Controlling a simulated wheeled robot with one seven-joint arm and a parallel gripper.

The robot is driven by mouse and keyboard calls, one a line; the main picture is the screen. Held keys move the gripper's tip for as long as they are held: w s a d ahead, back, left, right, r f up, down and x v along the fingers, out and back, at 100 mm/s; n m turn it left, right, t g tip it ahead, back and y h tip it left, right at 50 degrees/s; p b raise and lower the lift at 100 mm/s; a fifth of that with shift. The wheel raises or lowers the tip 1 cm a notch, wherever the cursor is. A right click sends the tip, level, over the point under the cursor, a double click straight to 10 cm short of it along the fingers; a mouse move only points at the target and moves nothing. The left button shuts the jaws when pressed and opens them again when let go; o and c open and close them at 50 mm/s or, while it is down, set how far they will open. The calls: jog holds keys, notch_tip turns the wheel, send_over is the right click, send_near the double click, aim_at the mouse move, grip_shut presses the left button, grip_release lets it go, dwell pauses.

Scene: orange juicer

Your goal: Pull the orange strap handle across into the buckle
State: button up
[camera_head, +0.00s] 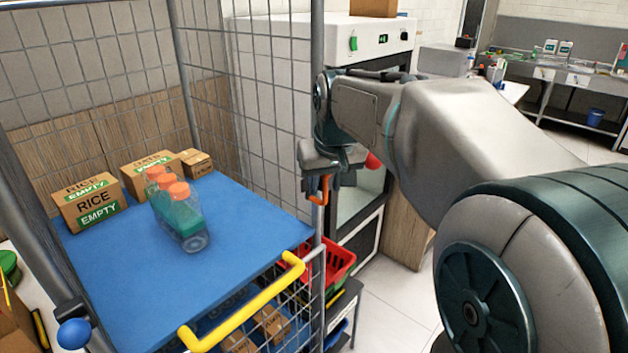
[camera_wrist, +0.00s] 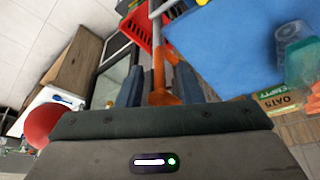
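The orange strap handle (camera_head: 318,190) hangs by the cage's right-hand front post, just below my gripper (camera_head: 330,185). In the wrist view the orange handle (camera_wrist: 159,75) lies between the two dark fingers of my gripper (camera_wrist: 159,88). The fingers stand apart, and a gap shows between the handle's narrow part and the left finger. I cannot tell whether its wider end touches a finger. I cannot make out the buckle for certain; a dark fitting with a blue knob (camera_head: 74,333) is on the near left post.
A yellow bar (camera_head: 245,302) crosses the cage's low front. A red basket (camera_head: 340,262) stands right of the cage. A red round knob (camera_wrist: 42,122) is close beside my gripper.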

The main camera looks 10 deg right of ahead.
jog(key=shift+x, duration=1.35)
grip_shut()
